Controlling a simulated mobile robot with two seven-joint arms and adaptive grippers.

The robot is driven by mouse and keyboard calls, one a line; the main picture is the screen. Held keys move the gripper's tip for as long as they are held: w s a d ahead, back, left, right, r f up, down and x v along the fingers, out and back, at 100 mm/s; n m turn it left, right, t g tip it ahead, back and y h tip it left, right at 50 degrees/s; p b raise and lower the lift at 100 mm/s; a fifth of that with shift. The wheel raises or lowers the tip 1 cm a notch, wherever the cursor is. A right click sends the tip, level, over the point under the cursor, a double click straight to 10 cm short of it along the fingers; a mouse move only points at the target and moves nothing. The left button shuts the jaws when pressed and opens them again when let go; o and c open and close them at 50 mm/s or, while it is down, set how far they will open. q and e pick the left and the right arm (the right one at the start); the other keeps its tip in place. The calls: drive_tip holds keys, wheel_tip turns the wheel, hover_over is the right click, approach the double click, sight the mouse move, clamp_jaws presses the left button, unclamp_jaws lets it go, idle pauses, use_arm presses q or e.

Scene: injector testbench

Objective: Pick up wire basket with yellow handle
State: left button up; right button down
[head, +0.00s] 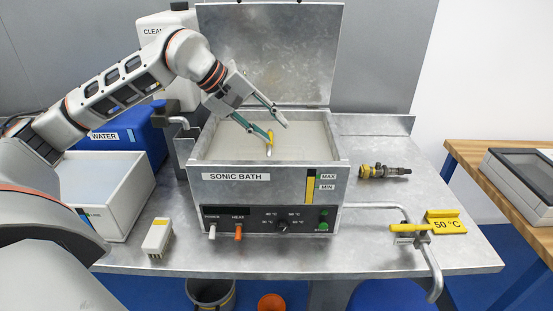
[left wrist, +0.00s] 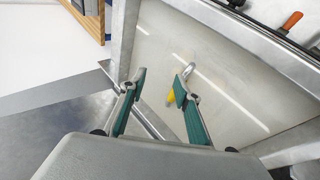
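The sonic bath (head: 205,190) is a metal tank with its lid up, filled with cloudy liquid. A yellow handle (head: 269,143) with a bent metal rod end stands out of the liquid. The basket's wire body is not visible. My left gripper (head: 277,130) is over the bath, pointing down, with its green fingers apart near the handle. In the left wrist view the gripper (left wrist: 160,82) is open and empty. The yellow handle (left wrist: 171,98) lies close to one fingertip and is partly hidden by it. Whether they touch, I cannot tell. My right gripper is not in view.
The raised lid (head: 275,55) stands behind the bath. A white box (head: 115,185) and a small device (head: 157,236) are at left.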

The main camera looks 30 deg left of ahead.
use_arm(q)
drive_tip(key=shift+m+y, duration=0.5)
drive_tip(key=shift+y, duration=0.4)
drive_tip(key=w+a+f, duration=0.1)
drive_tip(key=f, duration=0.1)
drive_tip(key=w+f, duration=0.1)
drive_tip(key=f, duration=0.1)
drive_tip(key=w+a+f, duration=0.1)
drive_tip(key=f, duration=0.1)
drive_tip(key=shift+w+a+f+p, duration=0.35)
drive_tip(key=shift+w, duration=0.05)
drive_tip(key=shift+r, duration=0.15)
clamp_jaws()
